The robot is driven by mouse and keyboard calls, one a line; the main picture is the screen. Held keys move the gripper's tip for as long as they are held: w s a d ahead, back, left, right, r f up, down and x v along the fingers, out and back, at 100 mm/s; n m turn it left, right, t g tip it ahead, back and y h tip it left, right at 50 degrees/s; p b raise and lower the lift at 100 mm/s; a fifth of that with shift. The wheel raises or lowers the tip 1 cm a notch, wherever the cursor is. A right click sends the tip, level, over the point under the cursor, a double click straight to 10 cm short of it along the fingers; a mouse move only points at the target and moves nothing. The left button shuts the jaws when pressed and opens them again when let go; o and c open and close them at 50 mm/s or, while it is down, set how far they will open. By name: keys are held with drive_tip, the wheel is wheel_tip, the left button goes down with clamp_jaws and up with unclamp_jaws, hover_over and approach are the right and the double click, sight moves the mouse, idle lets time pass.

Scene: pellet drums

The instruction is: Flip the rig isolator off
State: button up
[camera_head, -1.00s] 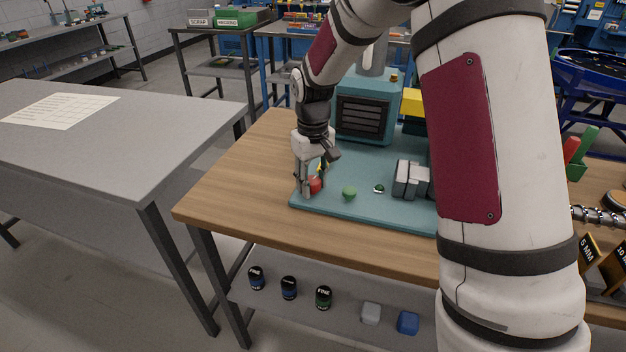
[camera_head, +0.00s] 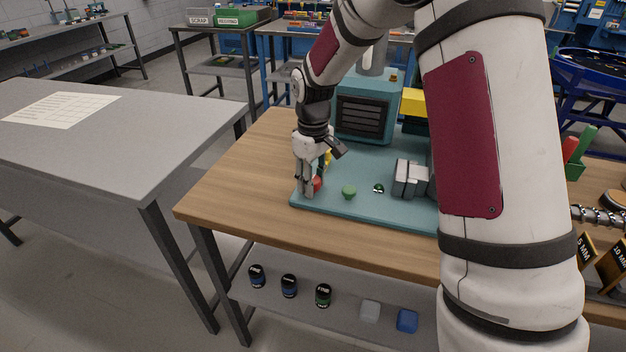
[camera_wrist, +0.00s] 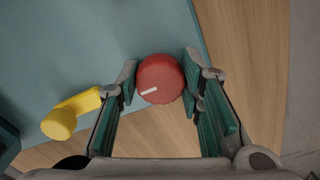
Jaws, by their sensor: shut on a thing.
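A round red knob (camera_wrist: 160,80) with a short white mark sits near the left front corner of the teal rig base (camera_head: 375,214). It also shows in the head view (camera_head: 317,184), partly behind a finger. My gripper (camera_wrist: 161,88) is shut on the red knob, one finger at each side. In the head view my gripper (camera_head: 311,186) points down at that corner. A yellow handle with a round end (camera_wrist: 60,122) is to the left of the knob in the wrist view, outside the fingers. No label tells which control is the isolator.
A green button (camera_head: 349,192) and a small dark green round part (camera_head: 379,188) are right of the knob. A grey block (camera_head: 410,179) stands further right, and a teal louvred housing (camera_head: 365,115) behind. The wooden table (camera_head: 228,185) is clear on the left.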

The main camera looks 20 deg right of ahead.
sight(313, 180)
drive_tip(key=o, duration=1.2)
drive_tip(key=shift+c, duration=0.2)
wheel_tip(313, 180, up, 12)
